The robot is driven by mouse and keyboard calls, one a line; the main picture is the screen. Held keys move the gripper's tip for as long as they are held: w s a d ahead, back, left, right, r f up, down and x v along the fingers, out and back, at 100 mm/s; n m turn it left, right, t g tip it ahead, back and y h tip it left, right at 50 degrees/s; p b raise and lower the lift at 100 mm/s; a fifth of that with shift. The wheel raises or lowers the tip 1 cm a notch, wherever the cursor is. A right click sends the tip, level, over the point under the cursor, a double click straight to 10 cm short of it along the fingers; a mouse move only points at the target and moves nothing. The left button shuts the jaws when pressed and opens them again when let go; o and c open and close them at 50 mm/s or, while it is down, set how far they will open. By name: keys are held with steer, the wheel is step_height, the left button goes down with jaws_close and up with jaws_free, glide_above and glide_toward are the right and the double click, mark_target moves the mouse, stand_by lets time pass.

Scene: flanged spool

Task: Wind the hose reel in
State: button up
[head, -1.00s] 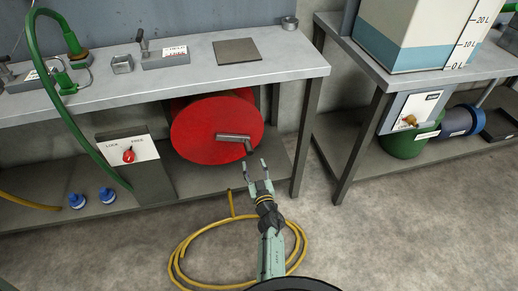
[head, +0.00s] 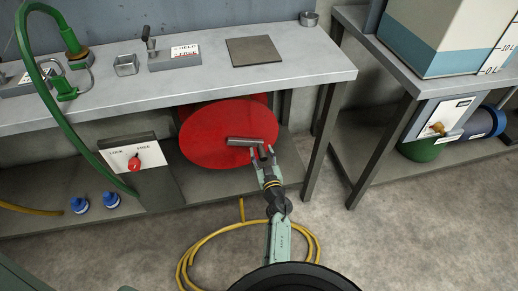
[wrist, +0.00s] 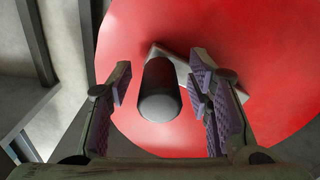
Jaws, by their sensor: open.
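The red hose reel (head: 215,128) sits on the lower shelf under the bench. A grey crank arm (head: 243,141) crosses its face, with a dark cylindrical handle (wrist: 160,92) sticking out toward me. My gripper (head: 266,155) is open in front of the crank. In the wrist view the handle stands between the two open fingers, apart from both and nearer the right one. A yellow hose (head: 190,250) lies in loose loops on the floor below the reel.
A panel marked LOCK and FREE with a red knob (head: 134,164) stands left of the reel, its pointer unclear. Two blue fittings (head: 111,200) lie on the shelf. A bench leg (head: 321,142) stands right of the reel. Open floor lies to the right.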

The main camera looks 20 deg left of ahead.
steer(key=shift+w+a, duration=0.1)
steer(key=shift+w, duration=0.1)
jaws_close()
stand_by(0.6)
